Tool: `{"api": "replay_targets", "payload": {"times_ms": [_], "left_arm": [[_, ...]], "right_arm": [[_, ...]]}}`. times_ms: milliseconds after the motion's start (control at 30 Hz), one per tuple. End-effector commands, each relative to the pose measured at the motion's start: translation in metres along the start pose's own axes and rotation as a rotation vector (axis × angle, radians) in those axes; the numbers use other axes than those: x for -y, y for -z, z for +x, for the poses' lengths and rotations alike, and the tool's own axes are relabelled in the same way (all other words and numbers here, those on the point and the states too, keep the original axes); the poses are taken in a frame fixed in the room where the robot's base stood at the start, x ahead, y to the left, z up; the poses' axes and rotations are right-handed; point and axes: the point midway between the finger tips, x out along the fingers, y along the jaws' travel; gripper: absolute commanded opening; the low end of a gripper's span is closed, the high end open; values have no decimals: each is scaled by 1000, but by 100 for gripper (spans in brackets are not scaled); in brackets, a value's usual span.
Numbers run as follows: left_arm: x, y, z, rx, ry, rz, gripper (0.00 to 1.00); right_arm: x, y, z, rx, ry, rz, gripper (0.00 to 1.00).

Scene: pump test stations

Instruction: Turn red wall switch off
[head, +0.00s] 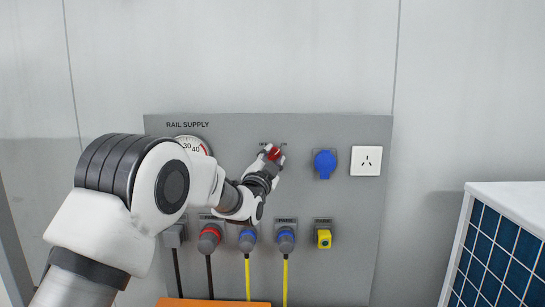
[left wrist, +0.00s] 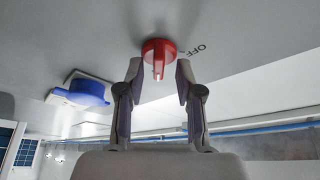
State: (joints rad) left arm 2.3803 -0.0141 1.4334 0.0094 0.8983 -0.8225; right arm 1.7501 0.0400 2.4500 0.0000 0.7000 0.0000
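The red wall switch (head: 275,153) is a round red knob on the grey wall panel (head: 350,240). In the left wrist view the red switch (left wrist: 159,52) shows a raised grip bar, with the printed word OFF to its right. My left gripper (head: 270,161) is at the switch and partly covers it in the head view. In the left wrist view the left gripper (left wrist: 158,72) is open, one finger on each side of the knob's bar, with gaps showing between the bar and the fingertips. My right gripper is in neither view.
A blue covered socket (head: 325,163) and a white wall outlet (head: 366,160) are right of the switch. Below are several plugs with cables and a yellow connector (head: 323,238). A gauge (head: 191,145) is partly behind my left arm. A blue-panelled box (head: 505,250) stands at right.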

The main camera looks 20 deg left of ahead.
Motion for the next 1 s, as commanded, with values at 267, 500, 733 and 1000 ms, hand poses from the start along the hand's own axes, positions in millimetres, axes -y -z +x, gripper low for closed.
{"api": "replay_targets", "payload": {"times_ms": [267,500,733,1000], "left_arm": [[0,0,0,1,0,-1,0],[-1,-1,0,0,9,-20,0],[-3,-2,-1,-2,45,-103,0],[-5,-3,-2,-3,125,-296,0]], "right_arm": [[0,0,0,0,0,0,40],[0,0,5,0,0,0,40],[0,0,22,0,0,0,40],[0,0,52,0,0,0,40]]}}
